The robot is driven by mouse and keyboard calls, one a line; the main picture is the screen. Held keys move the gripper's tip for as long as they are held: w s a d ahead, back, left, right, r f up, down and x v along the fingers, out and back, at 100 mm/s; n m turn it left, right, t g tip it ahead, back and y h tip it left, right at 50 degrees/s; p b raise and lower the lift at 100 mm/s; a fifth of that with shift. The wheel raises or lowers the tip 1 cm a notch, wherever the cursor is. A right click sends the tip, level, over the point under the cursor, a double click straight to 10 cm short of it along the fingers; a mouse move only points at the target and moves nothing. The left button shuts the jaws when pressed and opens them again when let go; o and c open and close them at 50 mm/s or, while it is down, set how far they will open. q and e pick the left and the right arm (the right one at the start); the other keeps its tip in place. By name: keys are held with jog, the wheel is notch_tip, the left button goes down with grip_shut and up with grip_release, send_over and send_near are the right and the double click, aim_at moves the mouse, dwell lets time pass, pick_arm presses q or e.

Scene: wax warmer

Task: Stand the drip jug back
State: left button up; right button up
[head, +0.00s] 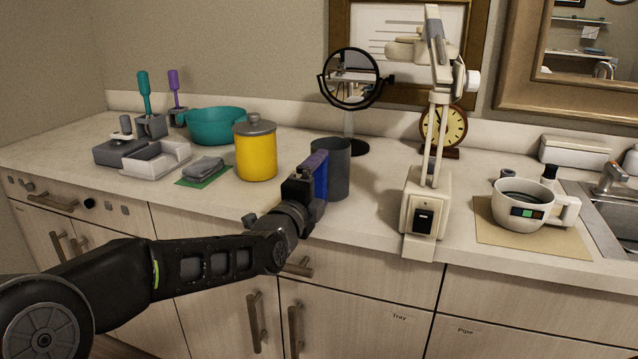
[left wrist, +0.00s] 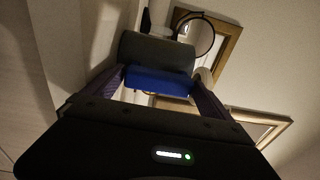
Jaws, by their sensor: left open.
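The drip jug is most likely the dark grey cylinder (head: 339,168) with a blue handle (head: 321,184). It stands upright on the counter near the front edge, left of the white wax warmer stand. My left gripper (head: 315,172) is at the jug's handle side, with its body covering part of the handle. In the left wrist view the grey jug (left wrist: 158,52) and blue handle (left wrist: 158,82) lie ahead of the open gripper (left wrist: 150,88), the handle between the two spread fingers. Whether a finger touches it I cannot tell. My right gripper is not in view.
A yellow lidded canister (head: 256,153) stands left of the jug. A round mirror (head: 350,80) stands behind it. The cream stand (head: 425,205) is close on the right. A white cup (head: 524,207) sits on a tan mat (head: 500,236) near the sink.

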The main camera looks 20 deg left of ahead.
pick_arm(q)
jog(key=shift+f, duration=0.3)
jog(key=shift+s, duration=0.2)
jog(key=shift+s+a+f+b, duration=0.15)
jog(key=shift+s+b, duration=0.4)
jog(key=shift+s, duration=0.65)
jog(key=s, duration=0.1)
jog(key=s+b, duration=0.1)
jog(key=s, duration=0.3)
jog(key=shift+s+a, duration=0.1)
jog(key=shift+a, duration=0.2)
dwell(0.4)
jog(key=s, duration=0.7)
jog(key=shift+s+a, duration=0.35)
jog(key=shift+a, duration=0.1)
